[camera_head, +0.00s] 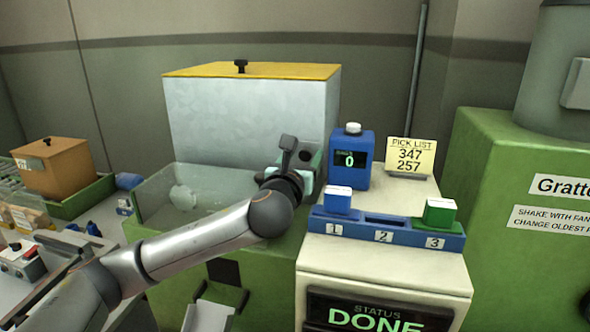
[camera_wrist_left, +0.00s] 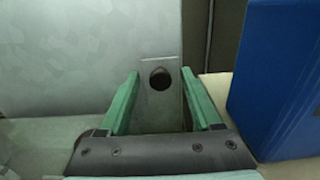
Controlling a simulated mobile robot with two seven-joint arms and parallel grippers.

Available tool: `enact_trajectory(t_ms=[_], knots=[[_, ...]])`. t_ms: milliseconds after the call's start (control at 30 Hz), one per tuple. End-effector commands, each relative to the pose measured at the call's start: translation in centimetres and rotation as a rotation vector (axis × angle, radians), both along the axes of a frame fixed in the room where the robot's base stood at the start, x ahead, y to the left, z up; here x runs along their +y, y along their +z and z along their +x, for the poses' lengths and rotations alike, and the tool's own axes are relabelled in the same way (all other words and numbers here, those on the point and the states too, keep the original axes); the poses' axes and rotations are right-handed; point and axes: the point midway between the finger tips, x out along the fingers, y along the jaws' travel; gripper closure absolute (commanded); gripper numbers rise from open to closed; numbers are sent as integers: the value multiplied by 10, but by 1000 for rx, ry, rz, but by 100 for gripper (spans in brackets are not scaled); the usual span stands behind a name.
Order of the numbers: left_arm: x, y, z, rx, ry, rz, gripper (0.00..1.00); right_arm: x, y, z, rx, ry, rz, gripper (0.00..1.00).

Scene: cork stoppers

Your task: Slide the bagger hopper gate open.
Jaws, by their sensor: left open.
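The bagger hopper is a grey metal box (camera_head: 250,122) with a yellow lid, standing behind a clear-walled tray on a green base (camera_head: 160,232). My left gripper (camera_head: 305,158) is at the hopper's front right corner. A gap shows on both sides of the plate. My right gripper is out of view.
A blue bottle-like unit reading 0 (camera_head: 350,160) stands close to the right of my left gripper. A blue rack (camera_head: 385,232) numbered 1 to 3 is in front of it, above a display reading DONE (camera_head: 375,318). A pick list card (camera_head: 410,157) stands behind.

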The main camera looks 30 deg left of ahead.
Motion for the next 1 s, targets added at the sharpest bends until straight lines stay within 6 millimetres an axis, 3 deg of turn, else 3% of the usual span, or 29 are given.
enact_trajectory(t_ms=[600,1000], knots=[[-26,0,-100,-3,-2,1,35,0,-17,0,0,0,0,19],[-28,0,-112,-2,1,1,35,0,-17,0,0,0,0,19]])
